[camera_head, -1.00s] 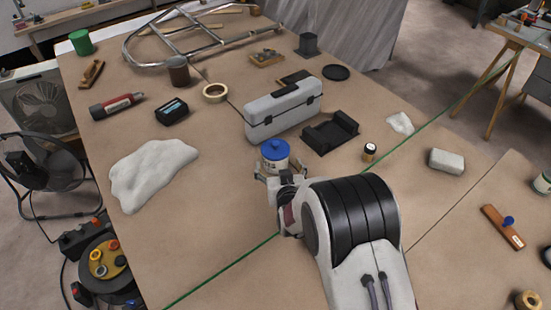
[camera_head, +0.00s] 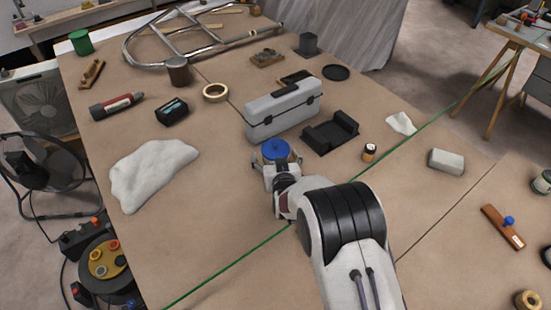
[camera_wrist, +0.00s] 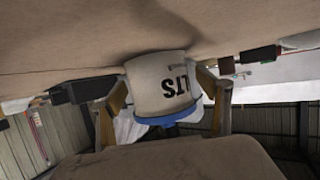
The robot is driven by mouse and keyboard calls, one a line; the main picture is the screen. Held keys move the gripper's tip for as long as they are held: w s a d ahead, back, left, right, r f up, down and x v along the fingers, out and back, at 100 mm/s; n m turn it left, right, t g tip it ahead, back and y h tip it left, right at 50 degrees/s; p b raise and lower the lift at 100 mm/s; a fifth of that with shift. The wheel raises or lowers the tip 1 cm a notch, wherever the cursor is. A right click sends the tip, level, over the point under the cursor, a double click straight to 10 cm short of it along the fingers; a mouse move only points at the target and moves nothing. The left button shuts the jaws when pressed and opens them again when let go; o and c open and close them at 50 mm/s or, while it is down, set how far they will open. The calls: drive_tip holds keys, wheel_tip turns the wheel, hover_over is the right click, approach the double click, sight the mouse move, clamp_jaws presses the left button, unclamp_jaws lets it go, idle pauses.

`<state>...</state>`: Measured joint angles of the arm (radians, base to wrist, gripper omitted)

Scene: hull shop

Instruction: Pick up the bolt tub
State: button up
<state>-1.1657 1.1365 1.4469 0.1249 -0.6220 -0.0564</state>
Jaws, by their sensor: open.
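The bolt tub (camera_head: 276,151) is a small white tub with a blue lid, standing on the brown work surface in front of the grey toolbox. In the wrist view the tub (camera_wrist: 158,82) appears upside down, with black lettering ending in "LTS" and its blue lid lowest. My gripper (camera_head: 275,168) is at the tub's near side and hides most of its body in the head view. In the wrist view the fingers of my gripper (camera_wrist: 163,88) are spread, one on each side of the tub. The right finger looks very near its wall; I cannot tell whether it touches.
The grey toolbox (camera_head: 283,108) stands close behind the tub. A black tray (camera_head: 331,132) and a small jar (camera_head: 369,152) lie to its right. A white crumpled cloth (camera_head: 150,172) lies left. The surface between cloth and tub is clear.

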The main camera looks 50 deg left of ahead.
idle(0.5)
drive_tip(key=c, duration=2.1)
drive_tip(key=shift+a+r, duration=0.1)
clamp_jaws()
drive_tip(key=shift+r, duration=4.95)
